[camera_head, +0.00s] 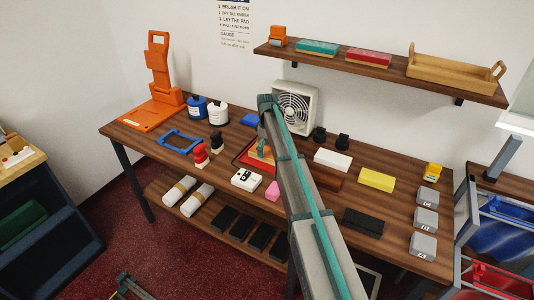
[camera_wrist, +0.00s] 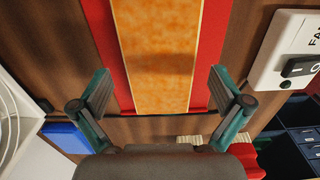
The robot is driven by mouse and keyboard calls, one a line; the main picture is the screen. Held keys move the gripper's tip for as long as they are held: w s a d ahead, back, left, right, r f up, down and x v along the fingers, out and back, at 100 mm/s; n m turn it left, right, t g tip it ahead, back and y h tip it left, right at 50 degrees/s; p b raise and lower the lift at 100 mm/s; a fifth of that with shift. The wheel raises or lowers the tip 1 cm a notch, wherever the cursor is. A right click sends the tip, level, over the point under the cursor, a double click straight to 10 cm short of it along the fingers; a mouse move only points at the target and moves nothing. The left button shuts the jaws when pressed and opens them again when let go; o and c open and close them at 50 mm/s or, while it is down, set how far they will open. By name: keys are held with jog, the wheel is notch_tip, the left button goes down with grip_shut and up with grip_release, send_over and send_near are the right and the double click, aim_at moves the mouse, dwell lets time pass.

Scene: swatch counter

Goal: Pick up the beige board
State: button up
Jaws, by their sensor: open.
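A board with a mottled orange face and pale beige side edges (camera_wrist: 158,50) lies on a red mat or tray in the wrist view (camera_wrist: 211,50). I see no plain beige board. In the head view the orange-faced board (camera_head: 262,157) is partly hidden by my arm. My gripper (camera_wrist: 160,90) is open and empty, one finger on each side of the board, with a gap on both sides. The head view shows my gripper (camera_head: 263,145) above the board. I cannot tell the exact height between fingers and board.
A white switch box (camera_head: 247,180) and a pink block (camera_head: 272,190) are in front of the board. A white fan (camera_head: 295,103) and a blue block (camera_head: 250,119) are behind it. Red-topped (camera_head: 200,155) and dark (camera_head: 216,142) items stand left. A white block (camera_head: 332,160) lies right.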

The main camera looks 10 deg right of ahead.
notch_tip(320, 180, down, 2)
jog(key=shift+c, duration=0.2)
jog(key=c, duration=1.2)
jog(key=shift+r, duration=0.2)
jog(key=shift+r, duration=0.65)
jog(key=s+r+b, duration=0.5)
jog(key=s+r, duration=0.6)
jog(key=s, duration=0.3)
jog(key=shift+r, duration=0.2)
